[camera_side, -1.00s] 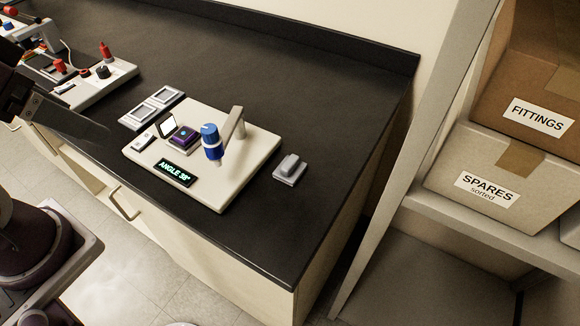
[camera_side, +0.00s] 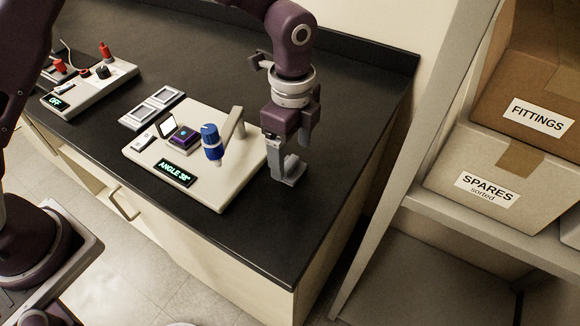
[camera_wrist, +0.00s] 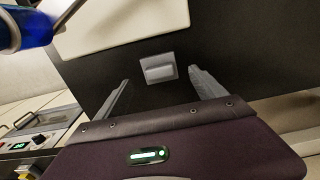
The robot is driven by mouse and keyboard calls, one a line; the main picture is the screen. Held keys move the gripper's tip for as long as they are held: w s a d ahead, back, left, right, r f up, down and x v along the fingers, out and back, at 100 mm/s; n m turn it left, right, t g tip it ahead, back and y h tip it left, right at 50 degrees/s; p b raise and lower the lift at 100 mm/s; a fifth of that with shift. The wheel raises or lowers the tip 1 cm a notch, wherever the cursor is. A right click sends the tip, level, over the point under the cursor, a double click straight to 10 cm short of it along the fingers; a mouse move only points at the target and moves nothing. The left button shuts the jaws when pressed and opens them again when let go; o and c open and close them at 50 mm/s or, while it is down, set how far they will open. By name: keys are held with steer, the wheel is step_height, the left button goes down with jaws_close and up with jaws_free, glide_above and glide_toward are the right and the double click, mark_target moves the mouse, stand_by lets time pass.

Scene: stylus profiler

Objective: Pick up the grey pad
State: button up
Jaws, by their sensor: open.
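The grey pad (camera_wrist: 158,69) is a small block with a raised grip on a flat base. In the wrist view it lies on the black bench top between and beyond my two open fingers, touching neither as far as I can see. In the side view the pad (camera_side: 291,171) shows at the right of the profiler, partly hidden by my gripper. My gripper (camera_side: 287,163) points down over it, open. My gripper also shows in the wrist view (camera_wrist: 160,88), with nothing held between its fingers.
The cream profiler base (camera_side: 215,193) with its blue stylus head (camera_side: 211,142) and "ANGLE 38°" display stands just left of my gripper. Bare black bench (camera_side: 285,225) lies in front.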

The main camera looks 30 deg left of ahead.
mark_target(290, 162)
steer(key=f, duration=0.4)
steer(key=shift+a, duration=0.2)
steer(key=shift+r, duration=0.1)
steer(key=c, duration=1.5)
steer(key=shift+o, duration=0.2)
steer(key=shift+r, duration=0.1)
step_height(290, 162, up, 10)
steer(key=shift+f, duration=0.1)
